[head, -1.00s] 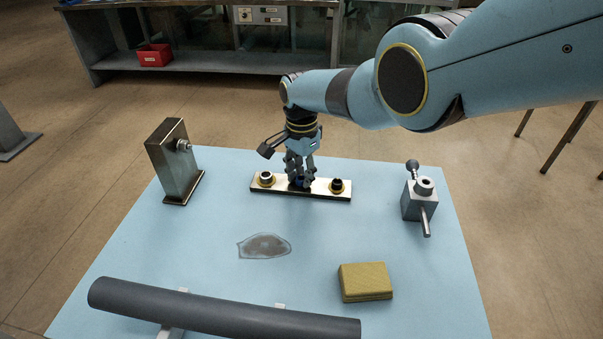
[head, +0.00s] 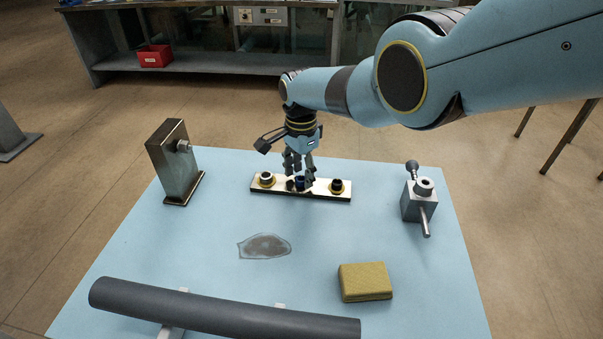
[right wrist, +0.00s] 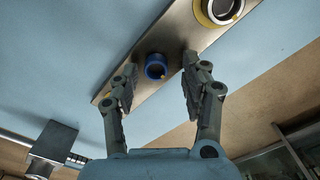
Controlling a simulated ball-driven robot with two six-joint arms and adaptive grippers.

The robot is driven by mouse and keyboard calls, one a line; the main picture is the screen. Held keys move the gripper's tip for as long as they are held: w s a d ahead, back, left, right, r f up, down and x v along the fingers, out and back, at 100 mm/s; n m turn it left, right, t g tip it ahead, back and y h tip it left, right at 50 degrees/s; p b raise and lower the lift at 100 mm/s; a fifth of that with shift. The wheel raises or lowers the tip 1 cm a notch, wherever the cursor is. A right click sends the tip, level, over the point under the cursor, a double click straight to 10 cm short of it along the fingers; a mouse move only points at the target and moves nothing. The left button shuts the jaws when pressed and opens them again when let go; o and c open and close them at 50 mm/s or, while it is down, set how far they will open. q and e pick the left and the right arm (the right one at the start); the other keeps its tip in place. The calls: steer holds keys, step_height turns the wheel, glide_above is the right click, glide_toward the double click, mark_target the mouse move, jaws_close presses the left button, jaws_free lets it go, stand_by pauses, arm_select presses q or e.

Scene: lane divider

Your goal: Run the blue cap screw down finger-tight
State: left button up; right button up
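The blue cap screw (head: 300,183) stands in the middle of a flat metal strip (head: 318,190) on the blue table. My right gripper (head: 299,176) is over the strip at that screw, pointing down. In the right wrist view, the blue cap screw (right wrist: 156,67) shows between the two fingers (right wrist: 160,84), with a gap on each side. The fingers are open and hold nothing. How far the screw is seated cannot be told. My left gripper is not in view.
A silver screw (head: 266,178) and a black screw (head: 337,186), both in yellow rings, flank it on the strip. A steel upright (head: 174,165) stands left, a grey block with rods (head: 418,203) right. A yellow block (head: 365,282) and dark tube (head: 220,312) lie in front.

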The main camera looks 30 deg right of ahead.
mark_target(301, 181)
steer(key=shift+s+f, duration=0.1)
steer(key=shift+f, duration=0.05)
step_height(301, 181, up, 12)
stand_by(0.7)
